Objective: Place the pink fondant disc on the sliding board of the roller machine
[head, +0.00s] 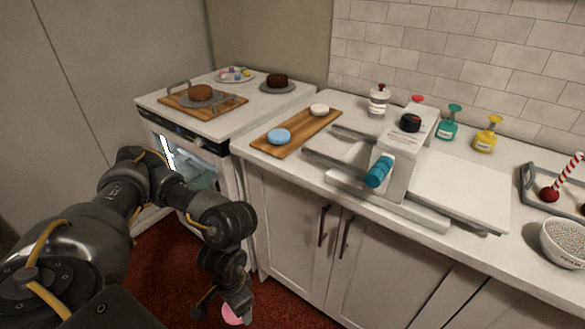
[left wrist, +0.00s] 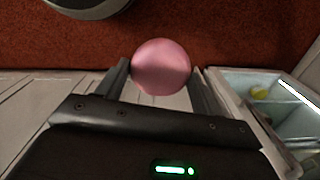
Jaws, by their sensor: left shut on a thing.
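The pink fondant disc (left wrist: 161,66) is between the fingers of my left gripper (left wrist: 160,72) in the left wrist view, and the gripper is shut on it. In the head view the pink disc (head: 232,314) shows partly, low at the bottom, behind my left gripper (head: 236,308), over the red floor and in front of the cabinets. The roller machine (head: 398,165) stands on the counter with a teal handle. Its white sliding board (head: 460,188) extends to the right and looks empty. My right gripper is not in view.
A wooden board (head: 293,134) with a blue disc (head: 279,136) and a white disc (head: 319,109) lies left of the machine. Several bottles stand behind it. A bowl (head: 565,243) and a tray (head: 530,185) are at the right. An open lit appliance (head: 195,175) is at the left.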

